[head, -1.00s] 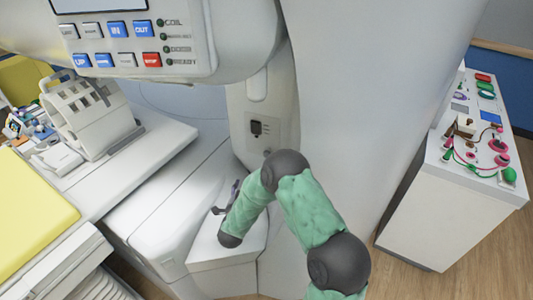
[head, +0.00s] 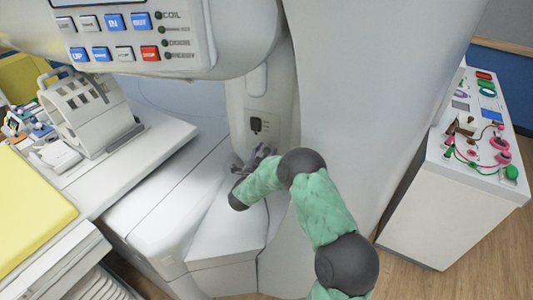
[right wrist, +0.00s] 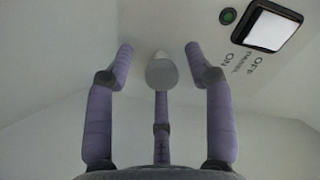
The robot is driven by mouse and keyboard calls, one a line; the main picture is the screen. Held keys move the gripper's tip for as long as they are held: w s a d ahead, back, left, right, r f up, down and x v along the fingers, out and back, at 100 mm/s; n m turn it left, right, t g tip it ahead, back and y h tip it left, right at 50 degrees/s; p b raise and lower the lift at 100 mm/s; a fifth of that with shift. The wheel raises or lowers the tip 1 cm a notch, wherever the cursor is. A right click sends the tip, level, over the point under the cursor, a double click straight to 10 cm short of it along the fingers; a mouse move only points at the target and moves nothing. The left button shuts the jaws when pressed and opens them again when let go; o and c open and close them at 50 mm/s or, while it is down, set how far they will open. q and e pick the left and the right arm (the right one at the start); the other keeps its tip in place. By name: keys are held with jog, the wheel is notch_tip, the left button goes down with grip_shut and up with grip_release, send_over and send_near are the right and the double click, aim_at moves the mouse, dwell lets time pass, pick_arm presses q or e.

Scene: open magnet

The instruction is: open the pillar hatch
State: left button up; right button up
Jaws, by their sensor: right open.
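The white pillar (head: 270,105) stands in the middle of the head view. Its narrow front panel has a pale oblong recess or handle (head: 257,80) and, lower down, a black switch (head: 256,125). I cannot make out which part is the hatch. My right gripper (head: 257,154) is open at the foot of this panel, just below the switch, with no object visibly held. In the right wrist view the gripper (right wrist: 160,60) has its purple fingers spread before a plain pale surface. The switch (right wrist: 268,25), marked ON and OFF, lies to their upper right. My left gripper is not in view.
A control panel with buttons (head: 115,38) overhangs at the upper left. A white bed with a coil (head: 85,110) and a yellow pad (head: 30,195) lies left. A white cabinet (head: 425,220) with leads on top stands right, with wooden floor around it.

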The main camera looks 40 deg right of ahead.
jog(key=shift+w+d, duration=0.35)
jog(key=shift+d, duration=0.15)
grip_shut()
